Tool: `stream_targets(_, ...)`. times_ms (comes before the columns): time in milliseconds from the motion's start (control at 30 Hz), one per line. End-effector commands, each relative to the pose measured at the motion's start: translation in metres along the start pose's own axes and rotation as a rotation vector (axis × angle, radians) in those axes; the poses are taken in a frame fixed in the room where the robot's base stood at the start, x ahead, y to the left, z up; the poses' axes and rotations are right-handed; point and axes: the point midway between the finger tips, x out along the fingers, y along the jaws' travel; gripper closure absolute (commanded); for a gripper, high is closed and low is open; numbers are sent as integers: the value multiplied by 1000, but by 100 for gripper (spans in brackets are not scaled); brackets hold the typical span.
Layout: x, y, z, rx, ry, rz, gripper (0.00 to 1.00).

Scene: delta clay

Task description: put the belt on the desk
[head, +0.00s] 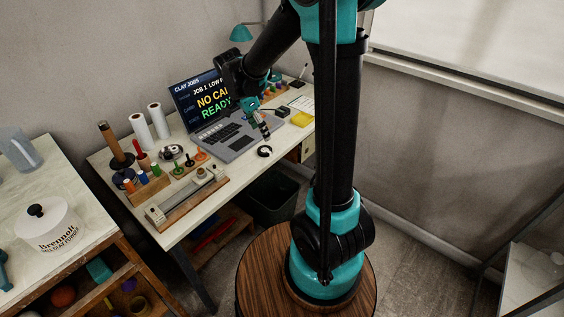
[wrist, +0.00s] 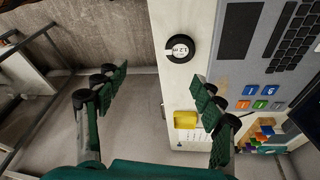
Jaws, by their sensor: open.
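A small black ring around a pale centre with dark markings (head: 265,151) lies flat on the desk (head: 239,166), close to its front edge and in front of the laptop. It may be the coiled belt; I cannot tell for sure. In the wrist view the same ring (wrist: 181,48) is on the pale desk top (wrist: 176,84), beyond my fingertips. My gripper (wrist: 160,80) is open with nothing between its green fingers. In the head view my gripper (head: 263,127) hangs over the front of the desk, just above and behind the ring, apart from it.
An open laptop (head: 226,138) stands behind the ring. A yellow block (head: 302,119) lies to the right. Pegs, paper rolls and a wooden-based tool (head: 187,198) crowd the desk's left. A dark bin (head: 273,198) stands below, and a round wooden table (head: 262,270) is nearer.

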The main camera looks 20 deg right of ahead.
Motion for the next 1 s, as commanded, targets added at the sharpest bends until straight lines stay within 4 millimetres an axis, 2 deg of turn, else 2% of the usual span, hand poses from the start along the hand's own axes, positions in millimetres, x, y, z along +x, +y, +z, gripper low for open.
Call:
stream_targets(33,5,22,-6,-92,-22,-28,31)
stream_targets(200,21,80,-11,-447,-60,-155,31)
stream_targets(400,43,141,-3,-836,-21,-317,31)
stream_targets(500,53,164,3,-988,23,-381,31)
stream_targets(700,64,186,11,-1159,92,-444,31)
stream_targets(1000,65,188,13,-1188,104,-453,31)
